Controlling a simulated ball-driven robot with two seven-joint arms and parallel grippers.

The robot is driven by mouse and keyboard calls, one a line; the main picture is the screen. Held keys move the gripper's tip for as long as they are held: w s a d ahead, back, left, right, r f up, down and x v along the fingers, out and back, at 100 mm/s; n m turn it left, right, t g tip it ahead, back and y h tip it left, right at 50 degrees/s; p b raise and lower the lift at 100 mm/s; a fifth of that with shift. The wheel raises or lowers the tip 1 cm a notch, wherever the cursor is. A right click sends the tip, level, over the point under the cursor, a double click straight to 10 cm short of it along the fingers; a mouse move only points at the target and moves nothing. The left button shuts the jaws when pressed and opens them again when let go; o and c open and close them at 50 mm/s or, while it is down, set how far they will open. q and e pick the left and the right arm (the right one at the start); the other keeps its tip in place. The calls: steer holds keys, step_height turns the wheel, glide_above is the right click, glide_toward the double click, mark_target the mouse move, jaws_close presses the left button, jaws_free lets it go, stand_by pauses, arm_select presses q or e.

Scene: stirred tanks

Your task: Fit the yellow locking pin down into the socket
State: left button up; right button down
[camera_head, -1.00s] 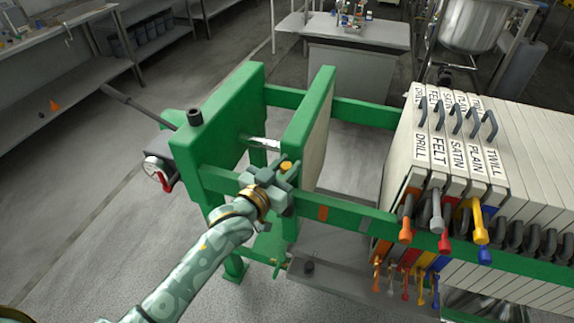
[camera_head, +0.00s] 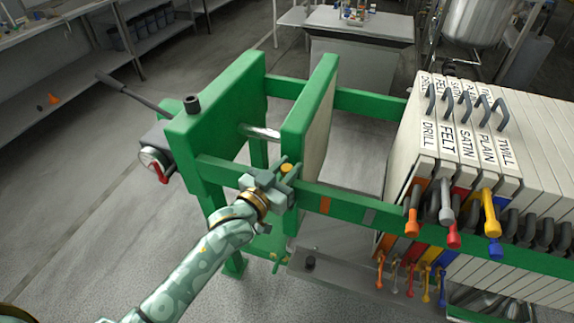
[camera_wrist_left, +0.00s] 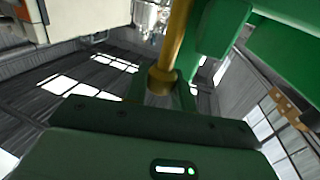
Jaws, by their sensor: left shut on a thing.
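The yellow locking pin (camera_head: 287,168) shows as a small yellow-orange top between the fingers of my left gripper (camera_head: 281,180) in the head view. In the left wrist view the pin (camera_wrist_left: 176,45) is a brass-yellow rod with a wider collar, held at the gripper. My left gripper is shut on it, beside the green upright plate (camera_head: 310,105) and over the front green rail (camera_head: 350,207). The pin's lower end is hidden in the head view. I cannot make out the socket for certain. My right gripper is not in view.
A row of pale filter plates (camera_head: 450,120) with dark handles and coloured taps stands on the right. A dark grey tray (camera_head: 350,283) lies below the rail. A bench (camera_head: 50,90) runs along the left. The floor (camera_head: 90,230) at the left is clear.

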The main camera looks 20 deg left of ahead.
arm_select(q)
steer(key=shift+f+b, duration=0.65)
steer(key=shift+f, duration=0.75)
steer(key=o, duration=1.1)
steer(key=shift+c, duration=0.2)
steer(key=p+v, duration=0.2)
steer(key=v, duration=1.4)
steer(key=shift+p, duration=0.35)
steer(key=shift+s+a, duration=0.1)
steer(key=shift+s, duration=0.05)
